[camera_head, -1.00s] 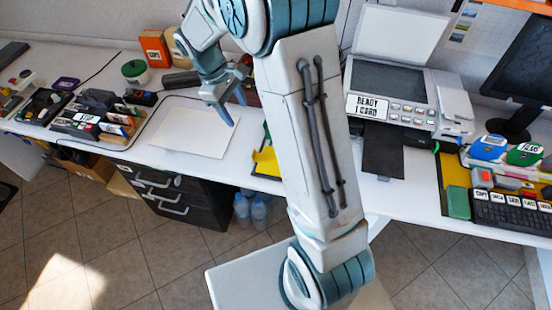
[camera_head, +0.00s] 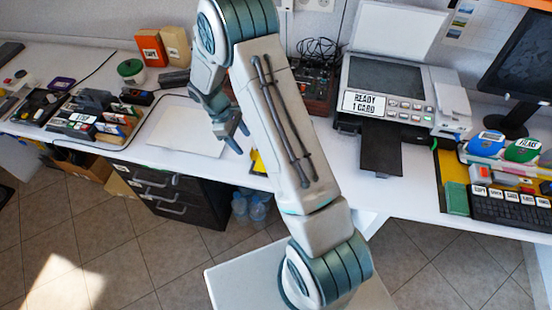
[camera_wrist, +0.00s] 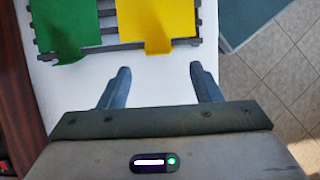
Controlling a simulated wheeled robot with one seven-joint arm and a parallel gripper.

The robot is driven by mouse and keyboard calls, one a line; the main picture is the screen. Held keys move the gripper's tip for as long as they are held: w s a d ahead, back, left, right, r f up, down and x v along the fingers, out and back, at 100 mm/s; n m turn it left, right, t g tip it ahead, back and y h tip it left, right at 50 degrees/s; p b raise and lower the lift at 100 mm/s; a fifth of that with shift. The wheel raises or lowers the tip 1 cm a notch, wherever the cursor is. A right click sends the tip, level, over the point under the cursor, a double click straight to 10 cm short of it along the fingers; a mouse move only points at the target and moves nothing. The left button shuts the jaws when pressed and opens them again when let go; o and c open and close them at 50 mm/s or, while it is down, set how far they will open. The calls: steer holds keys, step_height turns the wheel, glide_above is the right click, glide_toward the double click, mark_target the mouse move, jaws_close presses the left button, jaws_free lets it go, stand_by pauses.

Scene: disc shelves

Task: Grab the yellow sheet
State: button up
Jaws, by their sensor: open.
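The yellow sheet (camera_wrist: 170,22) lies on a dark slatted rack at the top middle of the wrist view, with a narrower tab pointing toward my gripper. In the head view only a small yellow corner (camera_head: 258,162) shows beside my arm, which hides the rest. My gripper (camera_wrist: 158,80) is open and empty over the white desk. Its fingertips are a little short of the tab, roughly in line with it. A green sheet (camera_wrist: 68,30) lies to the left of the yellow one on the same rack. In the head view my gripper (camera_head: 238,138) is near the desk's front part.
The dark rack (camera_wrist: 108,28) lies under the sheets. The desk edge and tiled floor (camera_wrist: 285,65) are at the right in the wrist view. A white board (camera_head: 185,132), a printer (camera_head: 390,90) and bins of small items (camera_head: 95,115) stand along the desk.

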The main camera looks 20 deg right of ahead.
steer(key=shift+p+x, duration=0.65)
steer(key=shift+x, duration=2)
steer(key=shift+w, duration=0.15)
steer(key=c, duration=1.1)
